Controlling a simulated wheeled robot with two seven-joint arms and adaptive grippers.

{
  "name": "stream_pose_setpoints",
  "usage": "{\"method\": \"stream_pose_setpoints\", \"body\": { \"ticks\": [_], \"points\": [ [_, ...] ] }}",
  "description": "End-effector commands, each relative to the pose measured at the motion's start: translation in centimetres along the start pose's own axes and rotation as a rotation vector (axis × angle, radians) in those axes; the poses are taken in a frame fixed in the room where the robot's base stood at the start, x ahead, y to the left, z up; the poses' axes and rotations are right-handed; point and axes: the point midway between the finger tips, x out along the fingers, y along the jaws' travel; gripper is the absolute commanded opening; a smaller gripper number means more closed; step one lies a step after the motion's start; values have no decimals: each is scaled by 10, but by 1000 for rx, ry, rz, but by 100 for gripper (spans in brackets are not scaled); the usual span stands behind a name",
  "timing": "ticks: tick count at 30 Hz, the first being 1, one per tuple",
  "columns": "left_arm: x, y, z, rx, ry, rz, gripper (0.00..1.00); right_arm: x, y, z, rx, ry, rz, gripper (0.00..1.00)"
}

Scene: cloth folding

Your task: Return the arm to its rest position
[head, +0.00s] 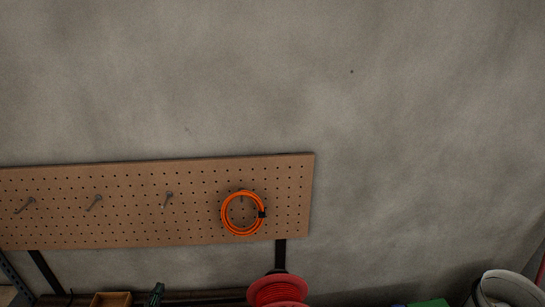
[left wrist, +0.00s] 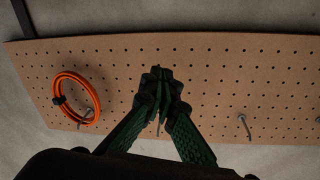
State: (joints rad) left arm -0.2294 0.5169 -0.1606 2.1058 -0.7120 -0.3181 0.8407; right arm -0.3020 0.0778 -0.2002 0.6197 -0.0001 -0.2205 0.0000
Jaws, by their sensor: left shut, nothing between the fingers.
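My left gripper (head: 156,294) shows only by its dark green fingertips at the bottom edge of the head view, below the pegboard. In the left wrist view my left gripper (left wrist: 159,75) is shut and empty, with its fingertips together in front of the pegboard (left wrist: 215,60). An orange cable coil (head: 226,221) hangs on a hook near the right end of the pegboard (head: 120,225). The coil (left wrist: 94,93) appears at the left in the left wrist view, apart from the fingers. My right gripper is in neither view.
Bare hooks (head: 168,199) stick out of the pegboard left of the coil. Along the bottom are a wooden box (head: 111,300), a red spool (head: 277,291), a green item (head: 430,303) and a white bucket (head: 508,289). The grey wall (head: 400,150) above is clear.

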Motion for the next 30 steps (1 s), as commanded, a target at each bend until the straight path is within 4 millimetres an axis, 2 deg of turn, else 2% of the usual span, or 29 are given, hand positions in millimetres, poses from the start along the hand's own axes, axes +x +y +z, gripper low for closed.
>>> {"method": "stream_pose_setpoints", "body": {
  "ticks": [1, 3, 5, 6, 9, 12, 18, 27, 28, 30],
  "points": [
    [-15, -13, 25, -36, -93, -72, 0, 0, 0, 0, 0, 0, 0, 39],
    [-41, -27, 66, -68, -249, -152, 0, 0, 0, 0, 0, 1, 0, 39],
    [-67, -31, 100, -92, -391, -194, 0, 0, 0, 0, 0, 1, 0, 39],
    [-86, -30, 122, -107, -486, -207, 0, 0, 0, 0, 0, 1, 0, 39],
    [-136, -17, 167, -135, -704, -200, 0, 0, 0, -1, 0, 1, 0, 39],
    [-176, 0, 194, -154, -865, -160, 0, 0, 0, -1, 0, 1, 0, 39],
    [-237, 35, 221, -180, -1079, -56, 0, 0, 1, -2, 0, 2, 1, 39],
    [-306, 79, 232, -207, -1283, 118, 0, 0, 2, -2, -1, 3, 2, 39],
    [-313, 84, 232, -209, -1301, 136, 0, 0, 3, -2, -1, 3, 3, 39],
    [-307, 89, 253, -204, -1306, 139, 0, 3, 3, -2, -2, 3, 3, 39]
  ]
}}
